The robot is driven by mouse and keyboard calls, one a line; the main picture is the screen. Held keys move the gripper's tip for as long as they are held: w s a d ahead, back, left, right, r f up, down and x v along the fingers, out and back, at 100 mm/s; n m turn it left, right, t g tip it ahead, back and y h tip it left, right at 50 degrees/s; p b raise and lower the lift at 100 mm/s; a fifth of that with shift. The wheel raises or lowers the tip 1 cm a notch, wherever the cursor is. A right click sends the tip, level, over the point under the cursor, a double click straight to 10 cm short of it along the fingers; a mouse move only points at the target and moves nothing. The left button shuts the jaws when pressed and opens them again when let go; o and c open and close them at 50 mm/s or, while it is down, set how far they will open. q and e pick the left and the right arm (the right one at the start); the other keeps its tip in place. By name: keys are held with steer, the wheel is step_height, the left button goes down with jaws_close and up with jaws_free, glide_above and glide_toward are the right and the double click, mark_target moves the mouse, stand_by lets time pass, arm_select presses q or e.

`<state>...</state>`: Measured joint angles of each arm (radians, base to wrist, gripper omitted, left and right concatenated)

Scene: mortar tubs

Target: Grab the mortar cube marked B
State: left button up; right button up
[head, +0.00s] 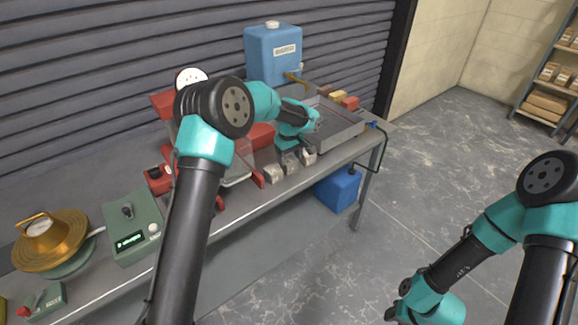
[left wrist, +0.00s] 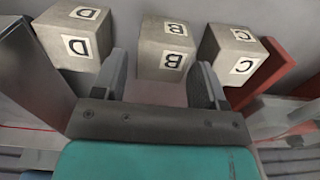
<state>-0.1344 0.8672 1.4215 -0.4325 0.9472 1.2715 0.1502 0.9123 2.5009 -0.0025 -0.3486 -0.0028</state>
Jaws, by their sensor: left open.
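The mortar cube marked B (left wrist: 165,50) is a grey block with white labels, the middle one of a row in the left wrist view. The same middle cube (head: 291,164) is on the bench in the head view, partly covered by my gripper. My left gripper (left wrist: 163,66) is open, with one finger toward each side of cube B; I cannot tell whether either touches it. In the head view the left gripper (head: 288,153) is over the row. Cube D (left wrist: 75,35) is on the left and cube C (left wrist: 236,52) on the right. My right gripper is out of frame.
A red bar (left wrist: 270,68) lies close beside cube C. A grey metal tray (head: 340,138) stands right of the row. A blue tank (head: 273,55), a green control box (head: 133,228) and a brass-coloured device (head: 50,240) are also on the bench (head: 245,198).

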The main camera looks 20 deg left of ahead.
mark_target(289, 160)
arm_select(q)
step_height(289, 160, down, 4)
steer(key=shift+s+f, duration=0.15)
stand_by(0.5)
steer(key=c, duration=0.8)
steer(key=shift+c, duration=0.2)
steer(key=shift+r, duration=0.2)
step_height(289, 160, up, 10)
steer(key=shift+f, duration=0.1)
